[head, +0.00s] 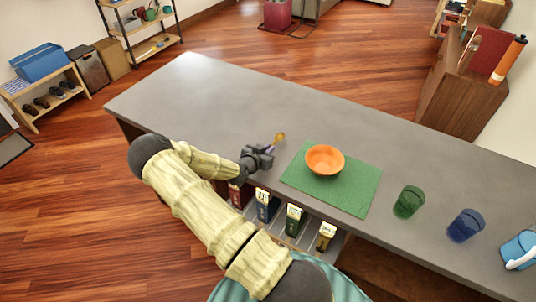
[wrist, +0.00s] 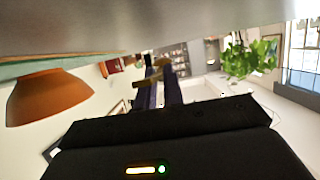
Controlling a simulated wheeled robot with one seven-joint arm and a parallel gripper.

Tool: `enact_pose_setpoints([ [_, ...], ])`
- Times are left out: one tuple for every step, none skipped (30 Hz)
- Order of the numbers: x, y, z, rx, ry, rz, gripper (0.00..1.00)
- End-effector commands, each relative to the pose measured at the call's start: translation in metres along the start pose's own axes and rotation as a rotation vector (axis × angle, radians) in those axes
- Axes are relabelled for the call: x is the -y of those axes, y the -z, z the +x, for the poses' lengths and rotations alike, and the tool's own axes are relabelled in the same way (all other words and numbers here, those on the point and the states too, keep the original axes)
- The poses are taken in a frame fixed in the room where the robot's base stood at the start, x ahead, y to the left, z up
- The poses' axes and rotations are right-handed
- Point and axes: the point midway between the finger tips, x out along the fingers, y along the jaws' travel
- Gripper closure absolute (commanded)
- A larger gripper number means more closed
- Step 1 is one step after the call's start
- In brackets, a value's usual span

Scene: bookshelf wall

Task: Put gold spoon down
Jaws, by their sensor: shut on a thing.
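The gold spoon (head: 279,138) shows as a small gold shape at the tip of my gripper (head: 270,148) in the head view. My gripper is shut on it, over the grey counter (head: 190,100), left of the green mat. In the wrist view, which is upside down, the spoon (wrist: 158,72) lies across the dark purple fingers (wrist: 160,92). A gap shows there between the spoon and the counter surface (wrist: 150,25), so it appears held just above it. Much of the spoon is hidden or too small to make out.
An orange bowl (head: 324,159) stands on the green mat (head: 350,196), right of my gripper. A green cup (head: 409,201), a blue cup (head: 466,225) and a light-blue container (head: 519,250) stand farther right. The counter's left part is clear.

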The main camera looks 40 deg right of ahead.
Motion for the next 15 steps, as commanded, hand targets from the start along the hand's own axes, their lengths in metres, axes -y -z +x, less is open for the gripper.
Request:
enact_pose_setpoints([
  [-0.001,-0.005,0.002,0.001,-0.001,-0.003,1.00],
  [-0.001,-0.008,0.003,0.001,0.000,-0.002,1.00],
  [-0.001,-0.013,0.005,0.000,0.000,-0.002,1.00],
  [-0.001,-0.016,0.006,0.000,0.000,-0.002,1.00],
  [-0.001,-0.020,0.007,0.000,0.000,-0.002,1.00],
  [-0.001,-0.023,0.009,0.000,0.000,-0.001,1.00],
  [0.000,-0.025,0.009,0.000,0.000,0.000,1.00],
  [0.000,-0.026,0.009,0.000,0.000,0.001,1.00],
  [0.000,-0.026,0.009,0.000,0.000,0.002,1.00],
  [0.000,-0.026,0.009,0.000,0.000,0.002,1.00],
  [0.000,-0.026,0.009,0.000,0.000,0.002,1.00],
  [0.000,-0.026,0.009,0.000,0.000,0.002,1.00],
  [0.000,-0.026,0.009,0.000,0.000,0.001,1.00],
  [0.000,-0.026,0.009,0.000,0.000,0.001,1.00],
  [0.000,-0.026,0.010,0.000,0.000,0.001,1.00],
])
